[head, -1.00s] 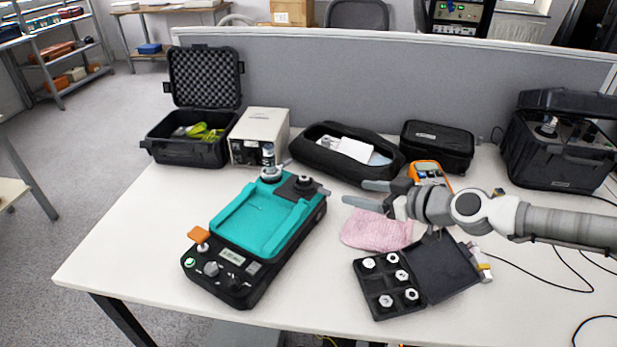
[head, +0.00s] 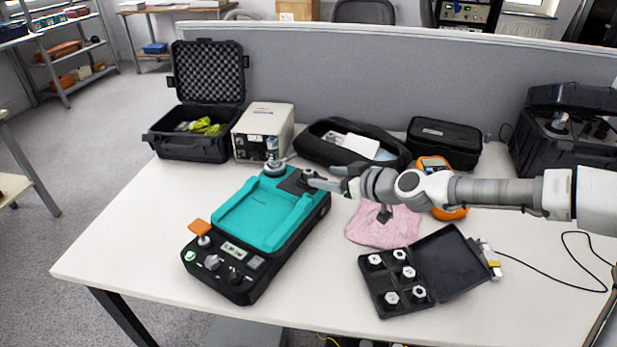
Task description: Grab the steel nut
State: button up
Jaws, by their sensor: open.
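My gripper (head: 318,178) is at the right rear corner of the teal and black calibration unit (head: 255,215), with its fingers pointing left. It is open, with the fingers close around or beside a small silver piece (head: 308,174) on the unit's dark block. This piece looks like a steel nut, but the fingers partly cover it and contact cannot be told. Several more hex nuts (head: 391,297) sit in the compartments of an open black case (head: 365,286) at the front right.
A silver cylindrical sensor (head: 272,150) stands on the unit, just left of the gripper. A pink cloth (head: 375,232) and an orange meter (head: 450,212) lie near my arm. A black pouch (head: 318,152) lies behind. The table's front left is clear.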

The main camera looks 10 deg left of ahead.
aim_at(309, 171)
jog(key=shift+r+b+x, duration=0.15)
jog(key=shift+b+x, duration=0.2)
jog(key=shift+x, duration=1)
jog(key=shift+r+b+x, duration=0.1)
jog(key=shift+b+x, duration=0.25)
jog(key=shift+x, duration=0.95)
jog(key=shift+w, duration=0.1)
grip_shut()
